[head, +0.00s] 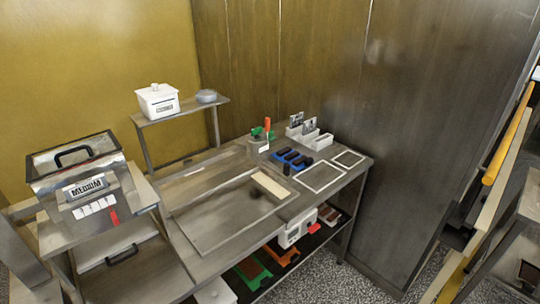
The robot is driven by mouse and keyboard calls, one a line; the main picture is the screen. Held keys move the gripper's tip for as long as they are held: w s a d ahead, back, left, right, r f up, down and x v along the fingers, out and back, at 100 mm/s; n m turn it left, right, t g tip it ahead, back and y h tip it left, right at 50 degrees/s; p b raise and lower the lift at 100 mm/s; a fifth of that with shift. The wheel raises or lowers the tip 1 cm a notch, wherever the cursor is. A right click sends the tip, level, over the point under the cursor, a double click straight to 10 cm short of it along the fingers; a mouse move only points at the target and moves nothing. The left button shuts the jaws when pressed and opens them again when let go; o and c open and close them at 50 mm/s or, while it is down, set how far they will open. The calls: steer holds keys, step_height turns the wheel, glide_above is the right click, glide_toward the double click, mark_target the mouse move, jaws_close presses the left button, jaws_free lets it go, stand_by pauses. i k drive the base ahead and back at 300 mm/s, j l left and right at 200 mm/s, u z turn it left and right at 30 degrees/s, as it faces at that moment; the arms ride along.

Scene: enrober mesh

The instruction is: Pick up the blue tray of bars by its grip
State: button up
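The blue tray (281,156) sits on the metal worktop, right of its middle and towards the back. Several dark bars (296,157) lie in it. A small dark upright piece (286,169) stands at its front edge; I cannot tell whether it is the grip. My gripper is not in view, and nothing touches the tray from above.
White outlined rectangles (321,178) lie right of the tray. White bins (310,138) and a pot with green and orange handles (263,141) stand behind it. A shallow recessed area (205,228) lies to the left. A dark wall (400,150) closes the right side.

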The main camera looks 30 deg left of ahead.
mark_target(298, 161)
steer(key=u, duration=1.1)
steer(key=i+l, duration=0.15)
steer(key=i, duration=0.3)
steer(key=i+l+u, duration=0.1)
steer(key=i, duration=0.3)
steer(key=i+l, duration=0.2)
steer(key=i, duration=0.25)
steer(key=i+l, duration=0.2)
steer(key=i, duration=0.25)
steer(key=u, duration=0.05)
